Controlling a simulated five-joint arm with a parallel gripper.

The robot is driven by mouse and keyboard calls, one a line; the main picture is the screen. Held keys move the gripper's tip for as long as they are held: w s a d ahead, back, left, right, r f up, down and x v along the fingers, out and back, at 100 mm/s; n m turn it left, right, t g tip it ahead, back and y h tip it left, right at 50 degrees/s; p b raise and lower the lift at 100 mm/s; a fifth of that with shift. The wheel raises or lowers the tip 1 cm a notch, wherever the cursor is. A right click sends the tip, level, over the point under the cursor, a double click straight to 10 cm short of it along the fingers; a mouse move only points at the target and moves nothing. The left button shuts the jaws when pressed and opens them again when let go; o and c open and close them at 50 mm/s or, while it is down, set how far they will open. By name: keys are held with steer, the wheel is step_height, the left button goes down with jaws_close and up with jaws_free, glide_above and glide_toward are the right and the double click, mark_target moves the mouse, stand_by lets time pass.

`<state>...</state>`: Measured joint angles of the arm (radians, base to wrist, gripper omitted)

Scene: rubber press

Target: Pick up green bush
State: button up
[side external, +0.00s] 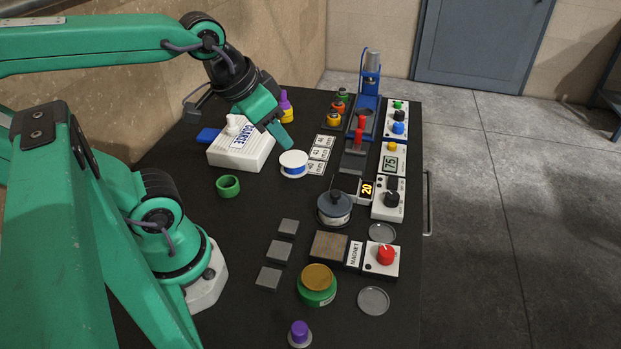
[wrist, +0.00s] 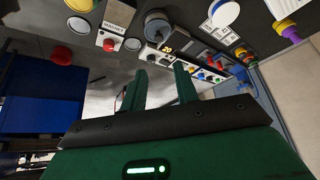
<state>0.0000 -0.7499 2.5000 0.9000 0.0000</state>
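A green bush (side external: 228,186), a short hollow ring, sits on the black table left of centre in the side view, in front of the white box. I do not make it out in the wrist view. My gripper (side external: 282,138) is raised above the table, behind and to the right of the bush and apart from it. In the wrist view its two green fingers (wrist: 161,80) stand apart with nothing between them.
A white box (side external: 241,150) and a blue-and-white spool (side external: 293,164) stand near my gripper. A grey lidded pot (side external: 334,207), the press (side external: 368,105) and control boxes (side external: 388,199) line the right. Grey blocks (side external: 279,252) lie in front. The table around the bush is clear.

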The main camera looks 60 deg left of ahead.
steer(key=s+a+f+n+g, duration=0.1)
steer(key=a+f+n, duration=0.4)
steer(key=n, duration=0.5)
steer(key=s+a+f+n+g, duration=0.1)
steer(key=a+f+n+g, duration=0.1)
steer(key=a+f+n, duration=0.3)
steer(key=s+a+f+n+g, duration=0.1)
steer(key=a+f+n, duration=0.5)
steer(key=a+n, duration=0.6)
steer(key=shift+s+f+n+g, duration=0.1)
steer(key=shift+n+g, duration=0.15)
steer(key=shift+n, duration=0.4)
steer(key=shift+s+r+n+g, duration=0.1)
steer(key=shift+s+n+g, duration=0.1)
steer(key=shift+n, duration=0.5)
steer(key=shift+s+f+n+g, duration=0.1)
steer(key=shift+n+g, duration=0.15)
steer(key=shift+n, duration=0.4)
steer(key=shift+s+a+f+n, duration=0.2)
steer(key=shift+a+f+n, duration=0.1)
steer(key=shift+n, duration=0.1)
steer(key=shift+f, duration=1.25)
